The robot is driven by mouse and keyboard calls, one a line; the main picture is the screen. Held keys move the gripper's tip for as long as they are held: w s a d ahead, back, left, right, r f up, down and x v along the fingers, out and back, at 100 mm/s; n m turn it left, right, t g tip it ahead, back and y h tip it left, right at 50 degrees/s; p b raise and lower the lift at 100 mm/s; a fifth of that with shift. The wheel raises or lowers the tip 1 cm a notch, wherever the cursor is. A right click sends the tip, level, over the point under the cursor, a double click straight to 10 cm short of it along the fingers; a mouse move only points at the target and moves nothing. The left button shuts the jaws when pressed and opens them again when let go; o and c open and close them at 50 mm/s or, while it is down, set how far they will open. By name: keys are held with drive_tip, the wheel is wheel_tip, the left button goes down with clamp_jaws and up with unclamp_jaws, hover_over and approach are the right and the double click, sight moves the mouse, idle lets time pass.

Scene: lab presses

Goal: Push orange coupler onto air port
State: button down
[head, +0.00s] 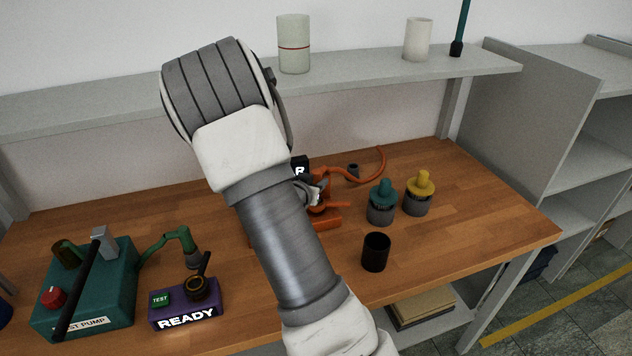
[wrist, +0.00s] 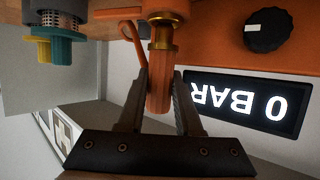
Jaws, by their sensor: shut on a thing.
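My gripper (wrist: 161,74) is shut on the orange coupler (wrist: 159,95), with one finger on each side of it. In the wrist view a brass collar (wrist: 163,47) meets the coupler's far end, in line with it. I cannot tell whether the air port is inside this collar or how deeply the coupler is seated. The orange machine (wrist: 225,35) carries a black knob (wrist: 268,30) and a display (wrist: 245,103) reading "0 BAR", upside down. In the head view my arm hides most of the machine and the coupler; only part of the gripper (head: 319,192) shows.
An orange hose (head: 374,172) curves over the bench at the back. Teal (head: 381,203) and yellow (head: 419,193) capped fittings and a black cup (head: 376,252) stand to the right. A teal test pump (head: 110,290) and purple READY box (head: 186,308) are at left. The bench's right end is clear.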

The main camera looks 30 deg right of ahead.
drive_tip(key=shift+f+b, duration=0.95)
drive_tip(key=shift+f, duration=0.15)
drive_tip(key=c, duration=0.5)
unclamp_jaws()
drive_tip(key=shift+a+r, duration=0.1)
drive_tip(key=p+v, duration=0.2)
drive_tip(key=v, duration=1.5)
drive_tip(key=shift+s, duration=0.25)
